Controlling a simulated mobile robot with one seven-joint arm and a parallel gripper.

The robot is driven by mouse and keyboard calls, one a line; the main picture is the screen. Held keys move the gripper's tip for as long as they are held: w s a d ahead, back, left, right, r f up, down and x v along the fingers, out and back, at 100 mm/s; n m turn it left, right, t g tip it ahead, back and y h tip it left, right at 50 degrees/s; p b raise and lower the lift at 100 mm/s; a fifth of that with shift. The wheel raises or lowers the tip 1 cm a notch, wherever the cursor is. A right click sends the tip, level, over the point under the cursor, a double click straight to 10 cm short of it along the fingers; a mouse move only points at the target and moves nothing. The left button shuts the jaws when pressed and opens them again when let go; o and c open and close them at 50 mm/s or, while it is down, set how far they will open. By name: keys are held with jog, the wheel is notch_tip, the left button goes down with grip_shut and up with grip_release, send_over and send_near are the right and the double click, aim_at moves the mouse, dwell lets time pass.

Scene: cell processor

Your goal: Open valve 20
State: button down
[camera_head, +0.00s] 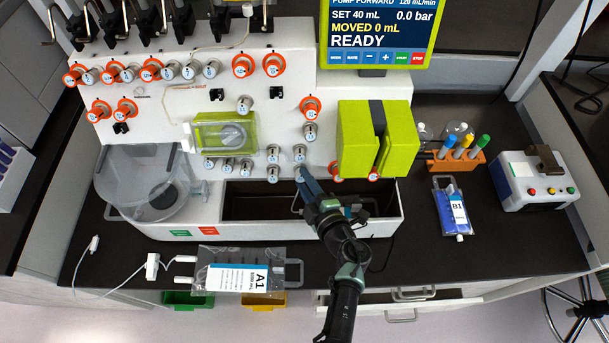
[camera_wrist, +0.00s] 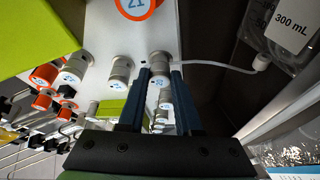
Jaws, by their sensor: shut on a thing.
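Valve knobs, grey ones and orange-ringed ones, stud the white front panel (camera_head: 270,115) of the cell processor. My gripper (camera_head: 301,175) reaches up to a grey valve knob on the lower row, right of centre. In the wrist view my gripper's two blue fingers (camera_wrist: 160,78) stand on either side of a grey knob (camera_wrist: 159,60) and are shut on it. The number on this knob is too small to read surely. Another grey knob (camera_wrist: 121,68) stands beside it, apart from the fingers. The fingers partly hide further knobs behind.
A yellow-green pump housing (camera_head: 365,145) stands close right of my gripper. An open trough (camera_head: 250,200) lies below the panel. A display (camera_head: 378,35) reads READY. Bag A1 (camera_head: 240,253) lies at the bench front, and blue bag B1 (camera_head: 452,213) lies right.

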jog(key=shift+r+n+g+p, duration=0.2)
jog(key=shift+n+g+p, duration=0.55)
jog(key=shift+n, duration=0.65)
jog(key=shift+f+p, duration=0.1)
jog(key=shift+p, duration=0.2)
jog(key=c, duration=0.6)
grip_release()
jog(key=shift+w, duration=0.1)
jog(key=p+v, duration=0.1)
jog(key=v, duration=1.2)
jog(key=shift+p, duration=0.4)
